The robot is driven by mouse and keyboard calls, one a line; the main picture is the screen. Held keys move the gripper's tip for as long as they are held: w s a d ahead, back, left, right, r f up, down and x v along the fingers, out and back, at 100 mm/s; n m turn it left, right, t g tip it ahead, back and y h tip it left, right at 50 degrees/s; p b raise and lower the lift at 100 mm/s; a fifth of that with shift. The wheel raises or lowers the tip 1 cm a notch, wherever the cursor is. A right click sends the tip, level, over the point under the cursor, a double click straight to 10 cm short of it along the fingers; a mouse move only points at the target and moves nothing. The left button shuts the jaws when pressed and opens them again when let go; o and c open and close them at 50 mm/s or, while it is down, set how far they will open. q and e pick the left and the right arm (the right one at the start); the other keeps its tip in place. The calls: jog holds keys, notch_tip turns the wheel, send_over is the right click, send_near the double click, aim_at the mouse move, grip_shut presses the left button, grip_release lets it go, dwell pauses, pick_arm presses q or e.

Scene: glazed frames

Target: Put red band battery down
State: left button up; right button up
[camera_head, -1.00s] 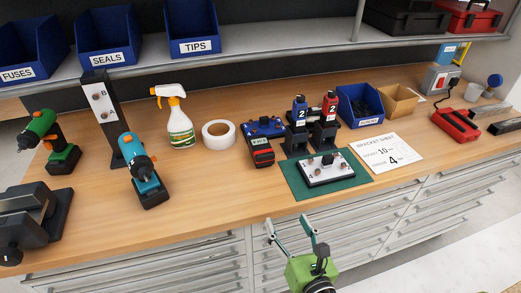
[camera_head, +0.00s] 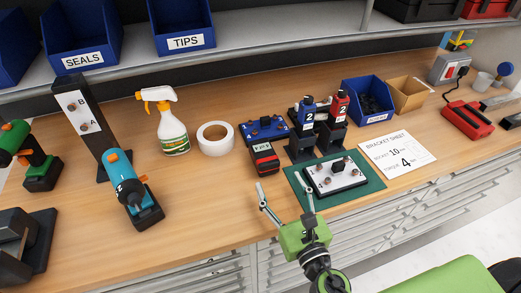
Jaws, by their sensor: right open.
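My right gripper (camera_head: 284,190) is open and empty. My left gripper is not in view.
Two tools marked 2, blue (camera_head: 306,113) and red (camera_head: 340,106), stand in black holders behind the mat. A bracket fixture (camera_head: 337,177) lies on the mat. A tape roll (camera_head: 215,137), spray bottle (camera_head: 172,130) and teal drill (camera_head: 131,190) stand left. Bench front between drill and mat is clear.

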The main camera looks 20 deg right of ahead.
aim_at(264, 151)
jog(key=w, duration=0.2)
jog(key=w+p, duration=0.1)
jog(key=w, duration=0.1)
jog(key=w+p, duration=0.1)
jog(key=w, duration=0.1)
jog(key=shift+w+a+r, duration=0.1)
jog(key=shift+r, duration=0.15)
jog(key=shift+w, duration=0.3)
jog(key=shift+w+p, duration=0.3)
jog(key=shift+w, duration=0.15)
jog(key=w, duration=0.4)
jog(key=shift+w+a+f+p, duration=0.1)
jog(key=shift+w+a+p, duration=0.05)
jog(key=shift+w+p, duration=0.25)
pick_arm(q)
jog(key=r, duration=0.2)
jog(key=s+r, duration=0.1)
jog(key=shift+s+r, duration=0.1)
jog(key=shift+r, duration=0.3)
pick_arm(e)
jog(key=shift+s, duration=0.1)
jog(key=c, duration=1.6)
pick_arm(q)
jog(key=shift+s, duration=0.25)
pick_arm(e)
jog(key=shift+c, duration=0.5)
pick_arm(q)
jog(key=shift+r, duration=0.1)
pick_arm(e)
jog(key=shift+r, duration=0.2)
